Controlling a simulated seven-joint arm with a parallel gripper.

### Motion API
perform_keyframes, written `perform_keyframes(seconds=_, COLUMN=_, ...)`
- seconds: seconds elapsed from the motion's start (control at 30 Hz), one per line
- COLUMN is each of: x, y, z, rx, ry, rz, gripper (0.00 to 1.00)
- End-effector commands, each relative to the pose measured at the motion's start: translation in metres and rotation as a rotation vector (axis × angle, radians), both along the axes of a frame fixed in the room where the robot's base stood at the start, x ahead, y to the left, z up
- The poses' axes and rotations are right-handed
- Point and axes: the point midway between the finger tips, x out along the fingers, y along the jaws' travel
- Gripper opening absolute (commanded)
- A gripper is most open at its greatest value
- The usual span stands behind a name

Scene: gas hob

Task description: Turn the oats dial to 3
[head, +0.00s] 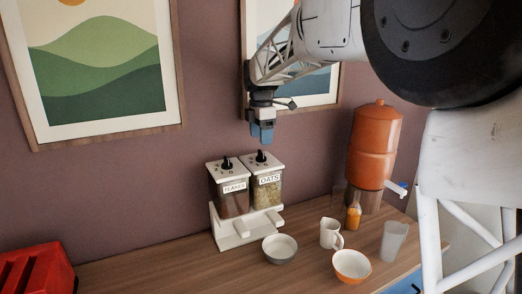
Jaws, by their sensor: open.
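A white dispenser (236,233) with two clear bins stands against the wall. The right bin is labelled OATS (269,180) and the left bin FLAKES (234,188). The oats dial (261,156) is a black knob on the white top of the oats bin. The flakes dial (227,163) is a similar knob to its left. The marks around the dials are too small to read surely. My gripper (262,138) points down, open and empty, just above the oats dial, seemingly apart from it. The gap between its fingers is hard to see.
A grey bowl (279,248), an orange bowl (351,266), a white jug (331,233), a small orange bottle (353,216) and a clear cup (393,240) stand to the right. An orange urn (372,150) is behind them. A red toaster-like object (38,272) is at left. Counter between is clear.

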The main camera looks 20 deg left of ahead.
Motion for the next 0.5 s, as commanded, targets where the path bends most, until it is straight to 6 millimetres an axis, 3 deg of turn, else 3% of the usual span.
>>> perform_keyframes(seconds=0.2, x=0.000, y=0.000, z=-0.027, rx=-0.001, ry=0.001, rz=0.000, gripper=0.64)
perform_keyframes(seconds=0.5, x=0.000, y=0.000, z=-0.050, rx=0.000, ry=0.000, rz=0.000, gripper=0.64)
